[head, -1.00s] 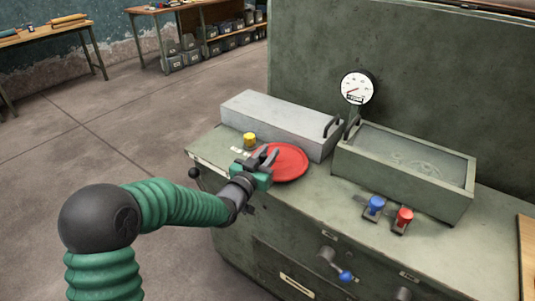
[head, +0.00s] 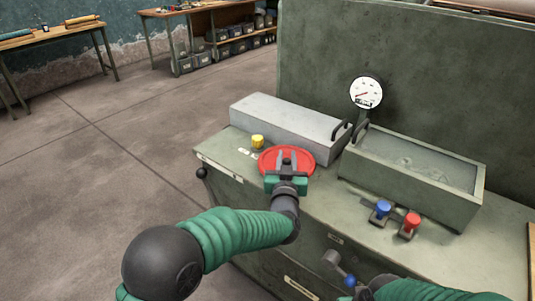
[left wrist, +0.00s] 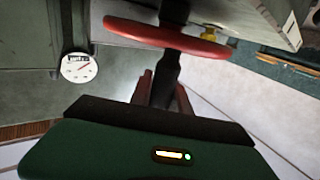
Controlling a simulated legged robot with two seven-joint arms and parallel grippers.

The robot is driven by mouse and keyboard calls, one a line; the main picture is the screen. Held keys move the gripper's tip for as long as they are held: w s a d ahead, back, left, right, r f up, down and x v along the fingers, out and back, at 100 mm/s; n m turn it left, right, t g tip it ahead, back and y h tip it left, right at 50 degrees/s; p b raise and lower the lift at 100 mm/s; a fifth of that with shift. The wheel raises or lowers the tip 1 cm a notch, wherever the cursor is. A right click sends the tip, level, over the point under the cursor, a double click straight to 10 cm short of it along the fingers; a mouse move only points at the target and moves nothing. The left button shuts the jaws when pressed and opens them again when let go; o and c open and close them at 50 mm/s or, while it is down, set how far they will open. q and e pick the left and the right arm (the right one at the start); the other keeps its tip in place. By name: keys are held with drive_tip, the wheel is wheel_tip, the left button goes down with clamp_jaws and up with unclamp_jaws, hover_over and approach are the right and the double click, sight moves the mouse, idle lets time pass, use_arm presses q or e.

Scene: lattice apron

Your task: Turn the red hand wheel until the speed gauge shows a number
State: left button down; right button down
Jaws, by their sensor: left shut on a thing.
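The red hand wheel (head: 269,158) lies flat on the left part of the green machine top. My left gripper (head: 287,160) is over the near part of the wheel, its fingers pointing away. In the left wrist view its fingers (left wrist: 162,88) are closed around a dark upright handle below the red wheel rim (left wrist: 165,37). The round white speed gauge (head: 366,92) has a red needle and a small dark readout, too small to read. The gauge (left wrist: 79,67) is upside down in the left wrist view.
A yellow knob (head: 258,141) sits just behind the wheel. A long grey box (head: 290,122) and a glass-topped box (head: 410,176) stand behind. Blue (head: 382,208) and red (head: 411,222) knobs are at the front. A blue-tipped crank (head: 337,264) sticks out of the front face.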

use_arm(q)
drive_tip(key=shift+d+r+n+y+p, duration=0.15)
drive_tip(key=shift+d+n+y+p, duration=0.35)
drive_tip(key=shift+y, duration=0.5)
drive_tip(key=shift+d+p, duration=0.25)
drive_tip(key=shift+p, duration=0.2)
drive_tip(key=shift+w, duration=0.1)
drive_tip(key=c, duration=1.5)
unclamp_jaws()
drive_tip(key=shift+c, duration=0.2)
drive_tip(key=o, duration=0.3)
